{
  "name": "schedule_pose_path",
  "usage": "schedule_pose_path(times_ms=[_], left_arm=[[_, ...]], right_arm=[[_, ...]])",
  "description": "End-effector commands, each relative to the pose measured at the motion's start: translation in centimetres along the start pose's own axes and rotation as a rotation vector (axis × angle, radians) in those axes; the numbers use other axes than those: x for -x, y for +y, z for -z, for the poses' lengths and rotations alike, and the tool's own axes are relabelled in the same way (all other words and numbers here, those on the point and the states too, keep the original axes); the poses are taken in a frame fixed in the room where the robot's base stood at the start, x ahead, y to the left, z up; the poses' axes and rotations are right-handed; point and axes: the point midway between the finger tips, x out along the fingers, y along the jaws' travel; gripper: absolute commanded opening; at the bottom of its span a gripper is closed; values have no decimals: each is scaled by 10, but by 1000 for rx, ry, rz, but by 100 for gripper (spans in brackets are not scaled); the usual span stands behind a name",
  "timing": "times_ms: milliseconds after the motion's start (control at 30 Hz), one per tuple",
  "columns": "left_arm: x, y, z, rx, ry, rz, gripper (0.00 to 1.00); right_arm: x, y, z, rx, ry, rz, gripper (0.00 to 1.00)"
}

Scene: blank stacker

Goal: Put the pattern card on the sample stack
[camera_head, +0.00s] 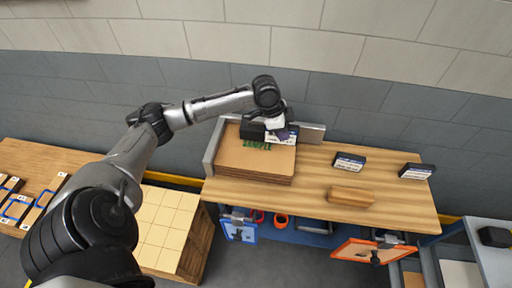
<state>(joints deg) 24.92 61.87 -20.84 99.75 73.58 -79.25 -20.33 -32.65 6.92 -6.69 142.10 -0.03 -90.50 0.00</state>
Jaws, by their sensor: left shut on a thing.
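The sample stack (240,160), a pile of flat brown sheets with green print on top, sits at the left of the wooden bench. My left gripper (274,128) is over the back right part of the stack. It is shut on a small white and dark card, which looks like the pattern card (286,136). The gripper partly hides the card, and I cannot tell whether the card touches the stack. My right gripper is not in view.
Two dark blocks with white labels (349,162) (417,171) and a wooden block (351,196) stand on the wooden bench (315,185). Grey metal guides (312,133) edge the stack at back and left. A lower pale tiled table (165,220) is at left.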

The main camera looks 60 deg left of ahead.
Motion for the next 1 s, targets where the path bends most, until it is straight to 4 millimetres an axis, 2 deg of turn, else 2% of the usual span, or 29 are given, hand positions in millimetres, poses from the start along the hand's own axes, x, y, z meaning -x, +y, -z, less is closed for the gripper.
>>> schedule_pose_path(times_ms=[33,200,433,600,867,1000], left_arm=[[-2,2,-13,1,-7,0,0],[-7,7,-44,0,-8,-1,0],[-11,12,-76,0,-5,-1,0],[-14,15,-90,1,-2,-2,0],[-16,15,-96,0,1,0,0],[-27,15,-100,1,1,-2,0]], right_arm=[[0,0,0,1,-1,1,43],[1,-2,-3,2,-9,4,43],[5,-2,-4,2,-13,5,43],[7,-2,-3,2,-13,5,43],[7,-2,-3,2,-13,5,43],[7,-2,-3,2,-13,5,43]])
